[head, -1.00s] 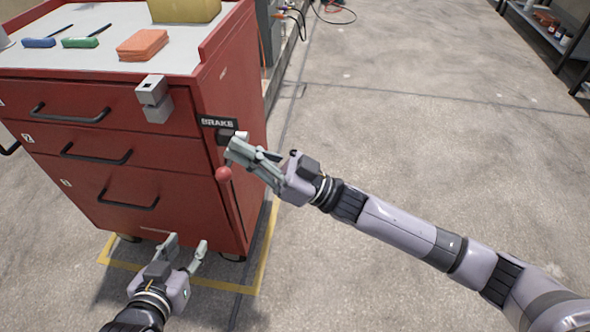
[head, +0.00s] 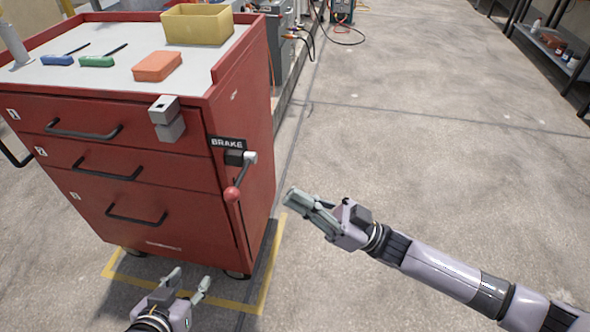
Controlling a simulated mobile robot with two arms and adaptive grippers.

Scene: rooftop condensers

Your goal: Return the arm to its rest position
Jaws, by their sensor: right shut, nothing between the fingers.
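My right gripper (head: 293,202) is shut and empty, in the air to the right of the red tool cart (head: 165,200), apart from it. My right arm reaches in from the lower right. The brake lever (head: 240,177) with its red ball knob (head: 232,194) hangs down on the cart's corner below the BRAKE label (head: 227,143). My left gripper (head: 190,280) is open and empty at the bottom, in front of the cart's lower edge.
On the cart top are a yellow bin (head: 198,25), an orange block (head: 157,67), and blue (head: 57,61) and green (head: 96,62) handled tools. A grey bracket (head: 166,118) sits on its front edge. The floor (head: 430,150) to the right is clear. A shelf (head: 550,40) stands far right.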

